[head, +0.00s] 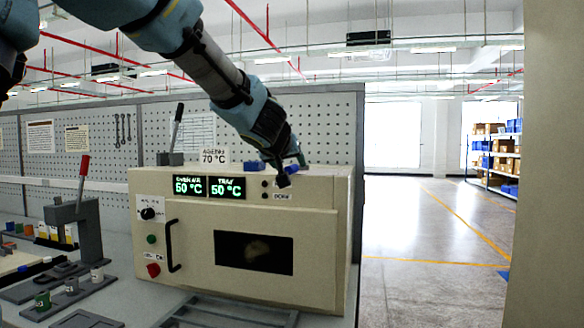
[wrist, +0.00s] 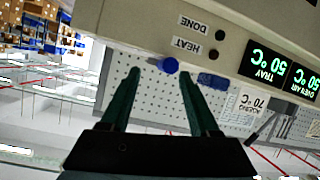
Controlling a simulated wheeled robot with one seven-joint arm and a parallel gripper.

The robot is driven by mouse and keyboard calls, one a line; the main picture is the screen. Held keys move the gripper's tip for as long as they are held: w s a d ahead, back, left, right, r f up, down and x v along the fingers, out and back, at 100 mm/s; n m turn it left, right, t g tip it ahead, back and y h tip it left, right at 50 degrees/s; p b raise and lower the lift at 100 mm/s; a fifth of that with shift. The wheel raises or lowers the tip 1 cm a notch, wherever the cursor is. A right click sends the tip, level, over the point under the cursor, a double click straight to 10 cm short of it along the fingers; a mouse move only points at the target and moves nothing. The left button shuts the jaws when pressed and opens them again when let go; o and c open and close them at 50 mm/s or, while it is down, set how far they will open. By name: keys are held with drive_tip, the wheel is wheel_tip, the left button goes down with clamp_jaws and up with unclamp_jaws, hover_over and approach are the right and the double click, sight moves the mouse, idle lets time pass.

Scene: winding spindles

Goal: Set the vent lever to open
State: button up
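The beige oven (head: 318,252) stands on the bench, its displays reading 50 °C. My gripper (head: 284,180) reaches down over the oven's upper right front edge. In the wrist view my gripper (wrist: 160,72) is open, its two dark green fingers spread. A round blue knob (wrist: 170,65) shows between the fingertips at the oven's top edge, and no finger clearly touches it. It may be the vent lever's end; its shaft and setting cannot be made out. A blue block (wrist: 213,80) sits beside it; it also shows in the head view (head: 252,166).
A sign reading 70 °C (head: 214,155) and a black-handled lever (head: 177,127) stand at the oven's back. A red-handled press (head: 80,205) and small cups are at left. A pegboard (head: 335,125) rises behind. The floor at right is clear.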

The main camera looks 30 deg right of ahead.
drive_tip(key=p+v, duration=0.1)
drive_tip(key=v, duration=0.5)
drive_tip(key=shift+s+a, duration=0.1)
